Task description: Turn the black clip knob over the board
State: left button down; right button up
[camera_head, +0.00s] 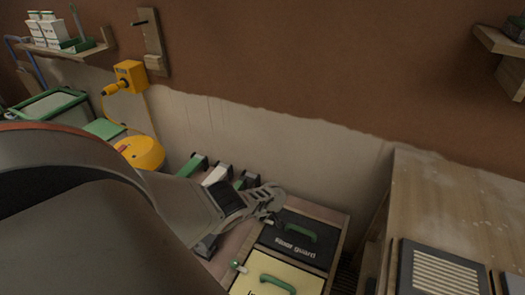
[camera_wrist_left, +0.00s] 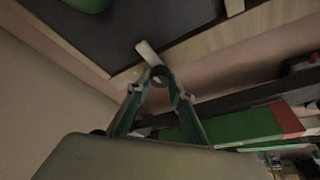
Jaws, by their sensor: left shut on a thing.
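The dark board (camera_head: 289,248), lettered "floor guard", lies in a wooden frame with a green handle (camera_head: 297,231) on it. My left gripper (camera_head: 272,203) is at the board's far left corner. In the left wrist view its fingers (camera_wrist_left: 160,88) are closed around the small black clip knob (camera_wrist_left: 160,74). A pale clip bar (camera_wrist_left: 149,54) sticks out from the knob across the wooden rim, its tip at the edge of the dark board (camera_wrist_left: 112,28). In the head view the gripper mostly hides this knob. My right gripper is out of view.
A cream board (camera_head: 254,285) with a green handle lies nearer, with a green-knobbed clip (camera_head: 238,266) at its corner. Green and white blocks (camera_head: 216,174) stand behind the gripper. A wooden cabinet (camera_head: 440,205) stands right, beyond a dark gap. A plastered wall (camera_head: 270,137) closes the back.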

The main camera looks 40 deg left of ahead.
pick_arm(q)
jog(key=c, duration=1.8)
grip_release()
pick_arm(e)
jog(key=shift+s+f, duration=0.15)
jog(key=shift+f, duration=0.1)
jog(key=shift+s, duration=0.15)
pick_arm(q)
jog(key=shift+d+r, duration=0.1)
jog(key=shift+d+r, duration=0.15)
jog(key=shift+r, duration=0.15)
jog(key=shift+v, duration=3.25)
